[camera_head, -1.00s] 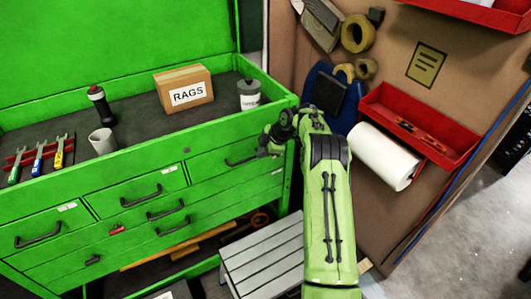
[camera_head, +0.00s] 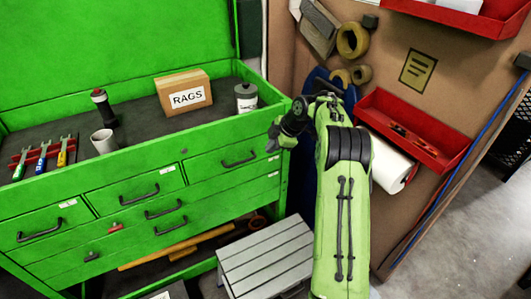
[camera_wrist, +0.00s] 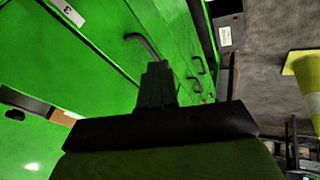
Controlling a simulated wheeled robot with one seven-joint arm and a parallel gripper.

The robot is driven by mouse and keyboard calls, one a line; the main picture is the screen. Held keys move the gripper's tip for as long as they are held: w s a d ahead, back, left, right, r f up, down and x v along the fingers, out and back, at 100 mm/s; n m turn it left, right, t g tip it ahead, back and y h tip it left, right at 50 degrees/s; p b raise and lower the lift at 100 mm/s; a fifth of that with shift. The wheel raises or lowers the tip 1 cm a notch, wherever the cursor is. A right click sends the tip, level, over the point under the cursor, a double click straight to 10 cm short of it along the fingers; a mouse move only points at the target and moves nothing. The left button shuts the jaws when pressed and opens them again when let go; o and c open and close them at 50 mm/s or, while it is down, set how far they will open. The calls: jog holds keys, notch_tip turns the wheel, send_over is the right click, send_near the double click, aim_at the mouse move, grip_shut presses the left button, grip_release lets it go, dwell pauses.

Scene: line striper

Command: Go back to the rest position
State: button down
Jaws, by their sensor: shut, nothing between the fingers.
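My gripper (camera_head: 274,138) is at the end of my green arm, in front of the right end of the green tool chest (camera_head: 150,225). In the wrist view my gripper (camera_wrist: 157,85) shows as dark fingers pressed together, with nothing held. The chest's green drawer fronts and a dark handle (camera_wrist: 143,45) lie beyond the fingers. In the head view the nearest upper drawer handle (camera_head: 240,160) is just left of my gripper, with a gap between them. The drawers look closed.
A grey step stool (camera_head: 265,255) stands below my arm. A yellow cone (camera_wrist: 305,75) is on the floor. Open floor lies at the far right.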

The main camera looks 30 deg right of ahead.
jog(key=s+a+r+m+h, duration=0.2)
jog(key=s+a+r+m, duration=0.6)
jog(key=s+a+r, duration=0.85)
jog(key=s+a+f+m+h+p, duration=0.1)
jog(key=s+m, duration=0.6)
jog(key=s, duration=1.4)
notch_tip(320, 180, down, 2)
jog(key=shift+s+a, duration=0.15)
jog(key=shift+a, duration=0.35)
